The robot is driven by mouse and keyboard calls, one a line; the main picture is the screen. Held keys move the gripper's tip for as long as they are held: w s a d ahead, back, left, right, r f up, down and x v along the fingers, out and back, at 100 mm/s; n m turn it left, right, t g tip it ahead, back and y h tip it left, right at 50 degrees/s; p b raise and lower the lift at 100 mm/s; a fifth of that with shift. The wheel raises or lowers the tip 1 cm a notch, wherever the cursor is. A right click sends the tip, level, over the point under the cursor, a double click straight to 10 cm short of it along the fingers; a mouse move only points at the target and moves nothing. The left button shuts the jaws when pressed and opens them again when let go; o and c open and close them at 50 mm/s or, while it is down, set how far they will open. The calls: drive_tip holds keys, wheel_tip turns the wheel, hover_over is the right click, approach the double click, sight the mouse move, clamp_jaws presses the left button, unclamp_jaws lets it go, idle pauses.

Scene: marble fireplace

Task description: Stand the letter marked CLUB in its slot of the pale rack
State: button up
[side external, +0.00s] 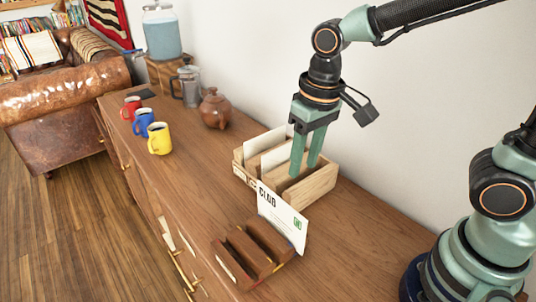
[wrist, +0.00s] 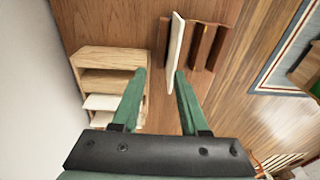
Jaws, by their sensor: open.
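The white letter marked CLUB (side external: 282,219) stands slightly tilted in a dark wooden rack (side external: 236,272), its printed face towards the side camera. In the wrist view the letter (wrist: 175,45) shows nearly edge-on, close to my right-hand fingertip. The pale rack (side external: 315,188) stands behind it in the side view and at left in the wrist view (wrist: 112,56). It holds two white letters; its other visible slots look empty. My gripper (side external: 304,170) is open and empty, pointing down; in the side view its fingers overlap the pale rack. The CLUB letter hides part of that rack's front.
A brown teapot (side external: 215,109), a glass press (side external: 187,84) and red, blue and yellow mugs (side external: 160,139) stand farther left on the wooden cabinet top. A white wall (side external: 420,120) runs behind. The cabinet's front edge lies near the dark rack.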

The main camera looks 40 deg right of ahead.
sight(290, 223)
drive_tip(key=a+f, duration=0.1)
drive_tip(key=a+f+g, duration=0.1)
drive_tip(key=a, duration=0.1)
drive_tip(key=shift+s+f, duration=0.15)
drive_tip(key=shift+f, duration=0.1)
drive_tip(key=shift+a+f, duration=0.1)
drive_tip(key=shift+f, duration=0.25)
drive_tip(key=f, duration=1.1)
drive_tip(key=shift+s+f, duration=0.2)
drive_tip(key=shift+f, duration=0.05)
drive_tip(key=shift+c, duration=0.3)
clamp_jaws()
